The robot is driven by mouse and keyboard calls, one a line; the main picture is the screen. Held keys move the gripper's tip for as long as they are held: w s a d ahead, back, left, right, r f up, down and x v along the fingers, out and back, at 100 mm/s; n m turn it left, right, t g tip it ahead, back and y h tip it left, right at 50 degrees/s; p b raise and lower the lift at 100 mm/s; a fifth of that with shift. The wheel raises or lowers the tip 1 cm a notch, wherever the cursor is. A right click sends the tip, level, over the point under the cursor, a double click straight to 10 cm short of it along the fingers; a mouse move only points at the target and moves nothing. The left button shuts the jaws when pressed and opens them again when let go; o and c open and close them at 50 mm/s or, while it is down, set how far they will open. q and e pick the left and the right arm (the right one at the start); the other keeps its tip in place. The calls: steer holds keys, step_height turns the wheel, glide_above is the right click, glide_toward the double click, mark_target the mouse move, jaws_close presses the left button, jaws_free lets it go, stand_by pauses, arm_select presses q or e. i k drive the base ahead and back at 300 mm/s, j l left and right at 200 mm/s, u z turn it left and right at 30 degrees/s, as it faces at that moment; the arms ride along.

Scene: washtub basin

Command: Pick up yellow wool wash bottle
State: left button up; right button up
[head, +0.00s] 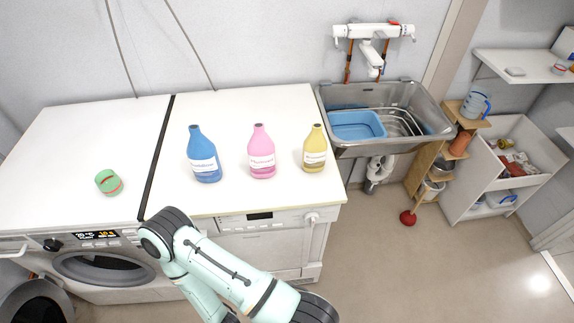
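The yellow wool wash bottle (314,155) stands upright on the white top of the right-hand machine, near its right edge. It has a white label and a dark cap. A pink bottle (262,155) stands to its left, and a blue bottle (204,158) stands further left. Part of one of my arms shows at the bottom, bent at a dark joint, in front of the machines and apart from the bottles. Neither gripper is in view.
A green and red round item (108,182) lies on the left machine's top (60,150). A steel sink (425,115) holding a blue basin (356,122) adjoins on the right.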

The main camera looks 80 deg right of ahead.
mark_target(315, 146)
steer(key=z, duration=1.75)
steer(key=k+z, duration=0.25)
steer(key=z, duration=0.2)
steer(key=k+z, duration=0.4)
